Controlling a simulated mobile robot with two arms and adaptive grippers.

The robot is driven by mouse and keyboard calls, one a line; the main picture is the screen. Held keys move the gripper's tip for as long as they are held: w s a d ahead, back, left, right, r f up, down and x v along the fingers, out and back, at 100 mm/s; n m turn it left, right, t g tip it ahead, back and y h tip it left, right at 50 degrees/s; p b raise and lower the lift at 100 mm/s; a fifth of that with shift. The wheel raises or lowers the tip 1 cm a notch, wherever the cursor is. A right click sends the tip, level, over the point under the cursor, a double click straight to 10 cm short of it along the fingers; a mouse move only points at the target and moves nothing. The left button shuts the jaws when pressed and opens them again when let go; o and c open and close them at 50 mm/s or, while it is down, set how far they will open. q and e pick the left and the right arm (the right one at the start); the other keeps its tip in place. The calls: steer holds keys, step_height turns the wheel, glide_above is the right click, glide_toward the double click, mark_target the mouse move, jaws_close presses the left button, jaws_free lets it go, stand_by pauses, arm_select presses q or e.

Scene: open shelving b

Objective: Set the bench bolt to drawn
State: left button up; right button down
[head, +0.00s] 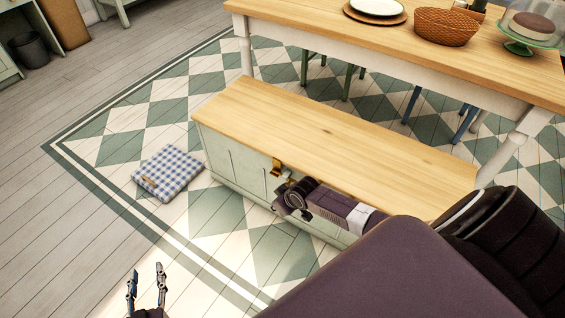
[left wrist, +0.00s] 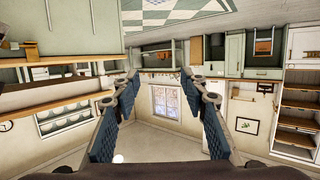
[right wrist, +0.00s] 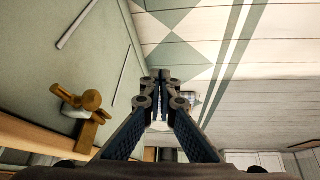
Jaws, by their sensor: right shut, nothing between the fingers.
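The bench (head: 330,135) has a pale wooden top and a grey-green panelled front. Its brass bolt (head: 279,168) is on the front just under the top edge, partly hidden by my right arm. In the right wrist view the bolt (right wrist: 88,101) shows a round knob and brass pieces, left of my fingers and apart from them. My right gripper (right wrist: 163,76) is shut and empty, close to the bench front. My left gripper (head: 146,272) is open and empty, low in the head view and away from the bench; its spread fingers show in the left wrist view (left wrist: 160,80).
A dining table (head: 375,45) with a basket (head: 446,27) and a cake stand (head: 518,46) stands behind the bench. A folded checked cloth (head: 168,172) lies on the tiled floor left of the bench. The floor in front is clear.

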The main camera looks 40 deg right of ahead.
arm_select(q)
step_height(320, 180, up, 11)
steer(key=w+d+t+h+b, duration=0.1)
steer(key=w+t+b, duration=0.1)
steer(key=t+b, duration=0.25)
arm_select(e)
steer(key=w+d+r, duration=0.3)
steer(key=w+r, duration=0.1)
steer(key=w, duration=0.3)
arm_select(q)
steer(key=s+a+r+t+h+b, duration=0.1)
steer(key=s+r+t+b, duration=0.2)
steer(key=r, duration=0.8)
steer(key=s+r+t+h+b, duration=0.2)
steer(key=s+r+t+b, duration=0.2)
steer(key=r, duration=0.8)
steer(key=s+b, duration=0.2)
steer(key=s, duration=0.1)
steer(key=shift+a, duration=0.35)
arm_select(e)
steer(key=s+d+r+n+g, duration=0.1)
steer(key=d+r+n+g, duration=0.1)
steer(key=r, duration=0.9)
steer(key=shift+s+d+y, duration=0.15)
steer(key=shift+d+y, duration=0.25)
steer(key=shift+d, duration=0.5)
arm_select(q)
steer(key=shift+s, duration=0.1)
